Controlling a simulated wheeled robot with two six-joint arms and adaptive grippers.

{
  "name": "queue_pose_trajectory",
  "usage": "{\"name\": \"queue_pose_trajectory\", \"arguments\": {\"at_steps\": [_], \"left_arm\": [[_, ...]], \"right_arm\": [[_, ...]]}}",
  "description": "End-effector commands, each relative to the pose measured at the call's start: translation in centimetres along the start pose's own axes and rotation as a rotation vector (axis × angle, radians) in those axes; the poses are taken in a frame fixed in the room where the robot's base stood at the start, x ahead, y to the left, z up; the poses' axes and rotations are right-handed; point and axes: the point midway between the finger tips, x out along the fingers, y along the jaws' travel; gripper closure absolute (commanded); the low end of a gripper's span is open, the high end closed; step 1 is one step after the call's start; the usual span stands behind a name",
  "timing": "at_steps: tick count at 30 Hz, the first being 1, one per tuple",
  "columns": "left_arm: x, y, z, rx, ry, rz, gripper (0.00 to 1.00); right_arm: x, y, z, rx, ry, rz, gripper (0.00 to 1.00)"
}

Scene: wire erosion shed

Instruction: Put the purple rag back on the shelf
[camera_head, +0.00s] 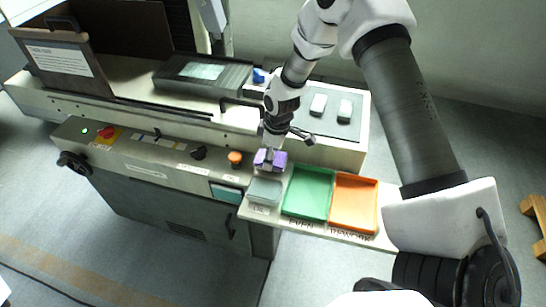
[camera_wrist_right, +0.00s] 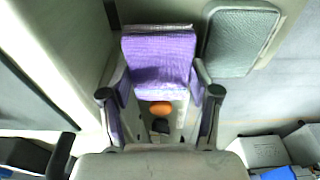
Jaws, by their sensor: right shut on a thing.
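The purple rag (camera_head: 270,160) is folded and held in my right gripper (camera_head: 269,152), at the left back corner of the pale side shelf (camera_head: 272,219). In the right wrist view the rag (camera_wrist_right: 160,60) lies between the two fingers of my right gripper (camera_wrist_right: 160,92), which is shut on it. Whether the rag touches the surface under it I cannot tell. On the shelf, a grey-green pad (camera_head: 264,191) lies just in front of the rag; it also shows in the right wrist view (camera_wrist_right: 240,40). My left gripper is not in view.
A green tray (camera_head: 308,193) and an orange tray (camera_head: 353,203) fill the shelf to the right. An orange knob (camera_head: 235,158) and a black knob (camera_head: 199,152) stand on the machine panel to the left. A raised bed (camera_head: 325,140) lies behind.

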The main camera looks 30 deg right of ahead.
Motion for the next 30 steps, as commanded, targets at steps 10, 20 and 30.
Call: {"name": "queue_pose_trajectory", "arguments": {"at_steps": [10,20,30], "left_arm": [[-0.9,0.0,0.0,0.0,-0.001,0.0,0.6],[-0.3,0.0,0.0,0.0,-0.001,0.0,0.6],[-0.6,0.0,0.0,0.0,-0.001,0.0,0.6]], "right_arm": [[3.6,0.4,0.8,0.0,-0.002,0.0,0.71],[4.1,0.4,0.8,-0.001,-0.001,0.0,0.35],[3.8,0.4,0.8,-0.001,-0.001,0.0,0.28]]}}
